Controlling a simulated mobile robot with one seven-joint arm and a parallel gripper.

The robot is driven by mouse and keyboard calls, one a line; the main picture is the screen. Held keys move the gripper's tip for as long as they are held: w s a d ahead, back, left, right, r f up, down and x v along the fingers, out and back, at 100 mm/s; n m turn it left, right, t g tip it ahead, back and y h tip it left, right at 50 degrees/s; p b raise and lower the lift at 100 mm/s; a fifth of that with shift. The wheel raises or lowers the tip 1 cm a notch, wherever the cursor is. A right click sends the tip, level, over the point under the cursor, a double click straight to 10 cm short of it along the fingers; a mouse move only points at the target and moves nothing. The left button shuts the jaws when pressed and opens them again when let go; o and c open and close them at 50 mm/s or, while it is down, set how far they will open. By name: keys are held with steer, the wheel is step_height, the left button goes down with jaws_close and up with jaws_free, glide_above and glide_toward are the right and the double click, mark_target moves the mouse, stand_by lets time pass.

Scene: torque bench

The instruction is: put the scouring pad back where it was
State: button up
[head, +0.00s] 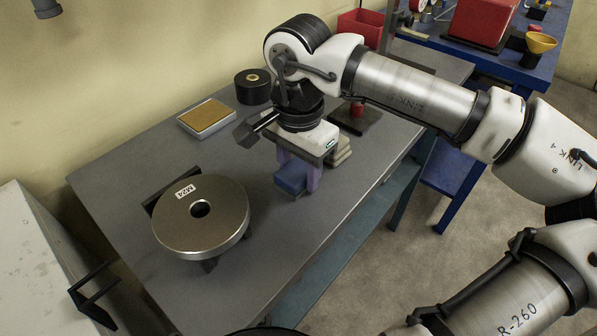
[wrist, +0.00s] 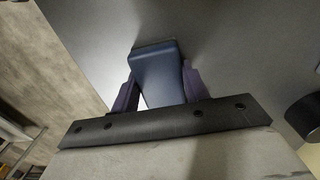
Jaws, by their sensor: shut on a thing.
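My gripper (head: 299,175) is over the right part of the grey bench, its purple fingers pointing down. It is shut on a plain blue block (head: 290,181), which also shows between the fingers in the wrist view (wrist: 157,76). I cannot tell from its look whether this block is the scouring pad. The block is close to the bench top near the front edge; I cannot tell whether it touches. A flat tan pad-like slab (head: 206,115) lies in a pale holder at the back of the bench, apart from my gripper.
A large round metal disc (head: 224,232) stands at the front left of the grey bench (head: 130,190). A black roll (head: 253,86) is at the back. A beige stack (head: 341,152) is partly hidden behind my gripper. Bare bench top lies between disc and gripper.

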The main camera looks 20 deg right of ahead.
mark_target(299, 168)
steer(key=shift+r, duration=0.1)
steer(key=shift+f, duration=0.2)
steer(key=o, duration=1)
steer(key=shift+c, duration=0.2)
steer(key=shift+r, duration=0.1)
step_height(299, 168, up, 12)
steer(key=shift+r, duration=0.15)
